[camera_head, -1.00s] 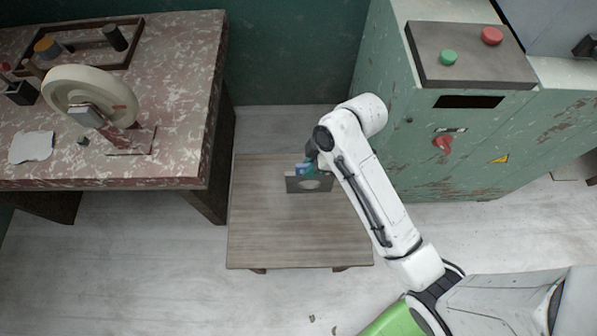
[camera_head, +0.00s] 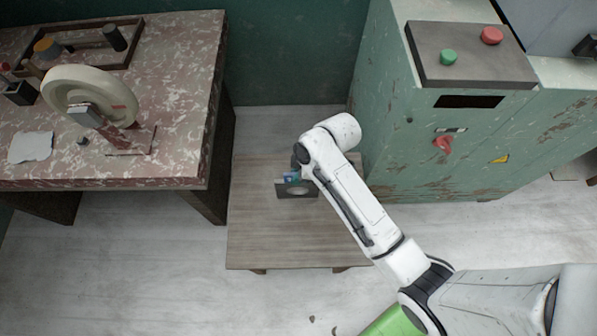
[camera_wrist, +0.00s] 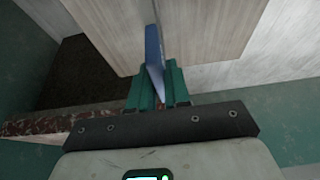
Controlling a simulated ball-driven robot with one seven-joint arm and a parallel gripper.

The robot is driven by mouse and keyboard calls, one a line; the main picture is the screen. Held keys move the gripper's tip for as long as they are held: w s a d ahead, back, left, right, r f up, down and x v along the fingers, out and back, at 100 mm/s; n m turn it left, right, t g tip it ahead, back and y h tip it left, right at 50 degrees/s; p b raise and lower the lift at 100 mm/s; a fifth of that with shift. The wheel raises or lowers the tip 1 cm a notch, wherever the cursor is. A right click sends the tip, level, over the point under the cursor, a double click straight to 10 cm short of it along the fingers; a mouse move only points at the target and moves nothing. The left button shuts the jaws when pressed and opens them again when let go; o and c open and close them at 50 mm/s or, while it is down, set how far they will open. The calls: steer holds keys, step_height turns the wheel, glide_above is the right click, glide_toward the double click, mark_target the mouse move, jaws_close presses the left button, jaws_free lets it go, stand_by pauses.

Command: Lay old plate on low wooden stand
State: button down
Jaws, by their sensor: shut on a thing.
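My gripper (camera_wrist: 158,88), with teal fingers, is shut on the old plate (camera_wrist: 153,48) in the wrist view. The plate is blue and shows nearly edge-on as a narrow upright strip. The low wooden stand (camera_head: 285,235) is a brown, square-topped table in the middle of the head view. Its wooden top also fills the upper part of the wrist view (camera_wrist: 210,35). In the head view my gripper is over the back half of the stand, largely hidden by my arm. I cannot tell how far the plate is above the top.
A red-and-white mottled bench (camera_head: 180,120) with a pale wheel (camera_head: 75,90) stands left of the stand. A green cabinet (camera_head: 445,140) with red and green buttons stands to the right. The stand's top looks bare apart from my arm over it.

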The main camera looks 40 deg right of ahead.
steer(key=c, duration=1.1)
jaws_free()
steer(key=shift+f, duration=0.1)
steer(key=p+v, duration=0.1)
steer(key=v, duration=1.1)
steer(key=s+f+m+h, duration=0.1)
steer(key=s+m, duration=0.2)
steer(key=s, duration=0.2)
steer(key=s+d+f+m+g+h, duration=0.1)
steer(key=s+m, duration=0.3)
steer(key=s, duration=0.2)
steer(key=s+d+f+m+h, duration=0.1)
steer(key=s+m, duration=0.3)
steer(key=s, duration=0.1)
steer(key=shift+s+g+h, duration=0.3)
steer(key=shift+s+h, duration=0.1)
